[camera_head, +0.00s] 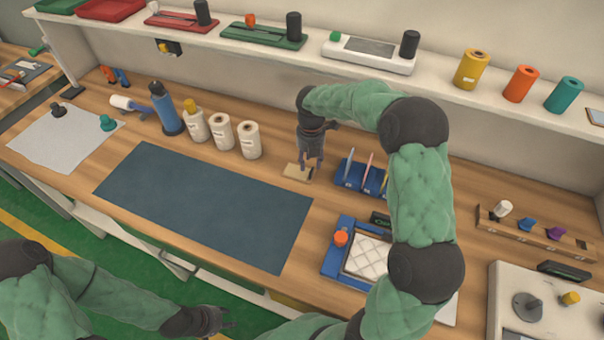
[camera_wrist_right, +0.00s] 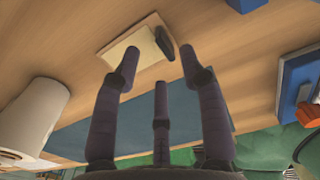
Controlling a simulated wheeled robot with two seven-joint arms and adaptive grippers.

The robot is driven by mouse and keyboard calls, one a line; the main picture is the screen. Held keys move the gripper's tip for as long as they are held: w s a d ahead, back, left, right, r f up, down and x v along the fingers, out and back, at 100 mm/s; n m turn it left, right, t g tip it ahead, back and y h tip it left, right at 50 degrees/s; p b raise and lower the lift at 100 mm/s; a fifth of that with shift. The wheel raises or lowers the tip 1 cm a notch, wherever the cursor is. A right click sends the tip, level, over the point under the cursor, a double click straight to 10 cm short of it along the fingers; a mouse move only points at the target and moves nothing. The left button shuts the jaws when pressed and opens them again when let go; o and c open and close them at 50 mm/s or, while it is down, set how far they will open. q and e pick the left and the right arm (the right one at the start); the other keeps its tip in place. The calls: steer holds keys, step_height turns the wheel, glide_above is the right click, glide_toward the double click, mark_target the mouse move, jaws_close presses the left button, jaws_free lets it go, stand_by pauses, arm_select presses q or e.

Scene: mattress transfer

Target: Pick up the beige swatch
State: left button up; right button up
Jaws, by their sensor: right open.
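The beige swatch (camera_head: 297,172) lies flat on the wooden bench, just right of the dark blue mat's upper edge. It also shows in the right wrist view (camera_wrist_right: 128,42), with a small dark block (camera_wrist_right: 165,43) at its edge. My right gripper (camera_head: 311,167) points down over the swatch's right side and partly hides it. In the wrist view its fingers (camera_wrist_right: 158,62) are spread and empty, with the swatch beyond the tips; contact cannot be made out. My left gripper (camera_head: 228,318) hangs low in front of the bench, fingers apart and empty.
The dark blue mat (camera_head: 205,203) is clear. A blue tray with a quilted white pad (camera_head: 368,256) is nearer the front. A shelf (camera_head: 445,75) runs along the back.

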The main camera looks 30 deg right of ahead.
mark_target(299, 170)
step_height(299, 170, down, 5)
steer(key=shift+s+d+b, duration=0.1)
steer(key=shift+b, duration=0.85)
jaws_close()
